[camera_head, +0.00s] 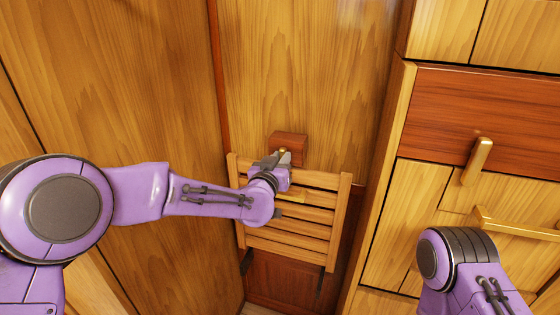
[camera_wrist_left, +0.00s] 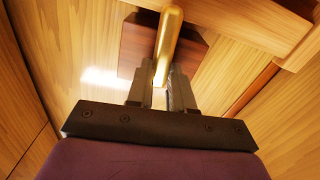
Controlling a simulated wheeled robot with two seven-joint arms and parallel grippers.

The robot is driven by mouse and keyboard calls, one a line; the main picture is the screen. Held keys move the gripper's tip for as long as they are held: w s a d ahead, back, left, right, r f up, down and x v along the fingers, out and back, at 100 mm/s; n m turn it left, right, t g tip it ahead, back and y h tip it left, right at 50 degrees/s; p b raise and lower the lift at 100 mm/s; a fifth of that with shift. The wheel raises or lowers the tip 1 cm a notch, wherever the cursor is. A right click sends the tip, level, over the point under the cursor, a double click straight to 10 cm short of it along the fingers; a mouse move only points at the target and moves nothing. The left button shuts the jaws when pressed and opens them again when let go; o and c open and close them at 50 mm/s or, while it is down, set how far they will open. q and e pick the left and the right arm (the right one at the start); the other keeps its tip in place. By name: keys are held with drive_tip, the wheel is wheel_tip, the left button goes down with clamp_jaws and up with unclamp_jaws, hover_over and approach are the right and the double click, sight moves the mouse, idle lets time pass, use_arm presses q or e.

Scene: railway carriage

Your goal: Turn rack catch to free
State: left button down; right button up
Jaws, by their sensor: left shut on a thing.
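The rack catch is a brass lever (camera_wrist_left: 170,40) on a dark red-brown wooden block (camera_head: 290,138) fixed to the panelled wall. My left gripper (camera_head: 284,158) is at the block, just above the top of the slatted wooden rack (camera_head: 340,225). In the left wrist view its two dark fingers (camera_wrist_left: 162,88) are shut on the lever's near end, one on each side. There the lever runs up and slightly right from the fingers. In the head view the gripper hides most of the lever. My right gripper is out of view; only part of its arm shows at the lower right.
A cabinet on the right has a dark panel (camera_head: 430,115) with a brass handle (camera_head: 477,162) and a brass bar (camera_head: 515,227) below. Its edge post (camera_head: 383,190) stands right of the rack. Bare wall (camera_head: 300,60) lies above the block.

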use_arm(q)
drive_tip(key=n, duration=0.2)
drive_tip(key=n+b, duration=0.1)
drive_tip(key=n, duration=0.2)
drive_tip(key=n+b, duration=0.1)
drive_tip(key=n, duration=0.2)
drive_tip(key=shift+w+a+f, duration=0.1)
drive_tip(key=shift+a+f, duration=0.1)
drive_tip(key=shift+a, duration=0.1)
drive_tip(key=shift+a+f+n+b, duration=0.1)
drive_tip(key=shift+n+b, duration=0.95)
drive_tip(key=shift+n, duration=1.1)
drive_tip(key=shift+f+n+b, duration=0.1)
drive_tip(key=shift+n+b, duration=0.95)
drive_tip(key=shift+n, duration=1.1)
drive_tip(key=c, duration=1)
unclamp_jaws()
